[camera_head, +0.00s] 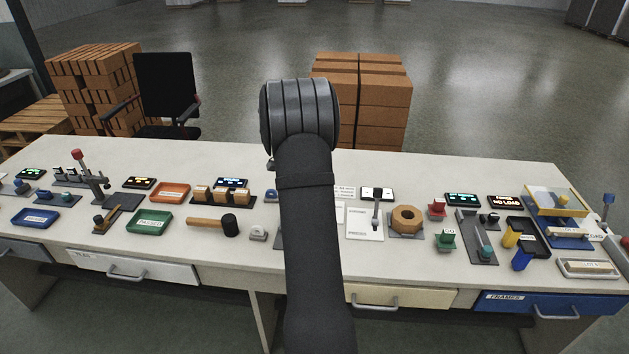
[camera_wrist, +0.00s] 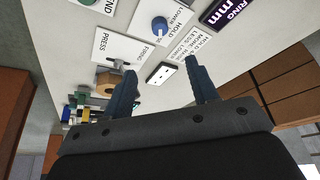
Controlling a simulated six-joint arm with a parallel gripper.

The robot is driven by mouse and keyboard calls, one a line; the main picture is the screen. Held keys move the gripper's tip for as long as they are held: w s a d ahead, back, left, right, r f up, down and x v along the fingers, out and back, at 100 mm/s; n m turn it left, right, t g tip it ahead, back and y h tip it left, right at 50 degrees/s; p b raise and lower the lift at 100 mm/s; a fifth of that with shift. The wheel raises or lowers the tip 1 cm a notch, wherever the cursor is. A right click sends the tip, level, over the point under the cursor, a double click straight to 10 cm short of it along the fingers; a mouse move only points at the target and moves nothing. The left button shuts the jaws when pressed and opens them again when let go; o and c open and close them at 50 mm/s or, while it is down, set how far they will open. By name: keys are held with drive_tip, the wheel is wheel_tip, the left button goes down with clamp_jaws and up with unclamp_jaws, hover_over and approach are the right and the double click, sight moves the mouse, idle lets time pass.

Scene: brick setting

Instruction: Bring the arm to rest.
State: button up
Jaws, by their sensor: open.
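My gripper shows in the wrist view (camera_wrist: 160,90), its two dark fingers spread apart with nothing between them. Past the fingers I see the white table top with a black-and-white socket-like plate (camera_wrist: 160,73) and printed labels. In the head view my dark arm rises through the middle of the picture above the table (camera_head: 110,240). My gripper itself is hidden there behind the arm's thick upper end.
The table holds a wooden mallet (camera_head: 205,226), an orange tray (camera_head: 170,193), a green tray (camera_head: 151,222), a hexagonal wooden block (camera_head: 407,219) and a yellow-rimmed box (camera_head: 556,200). Brick stacks (camera_head: 384,95) and a black chair (camera_head: 165,84) stand behind it.

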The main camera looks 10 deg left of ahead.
idle(0.3)
drive_tip(key=x, duration=1.7)
drive_tip(key=shift+f, duration=0.25)
drive_tip(key=shift+a+r, duration=0.1)
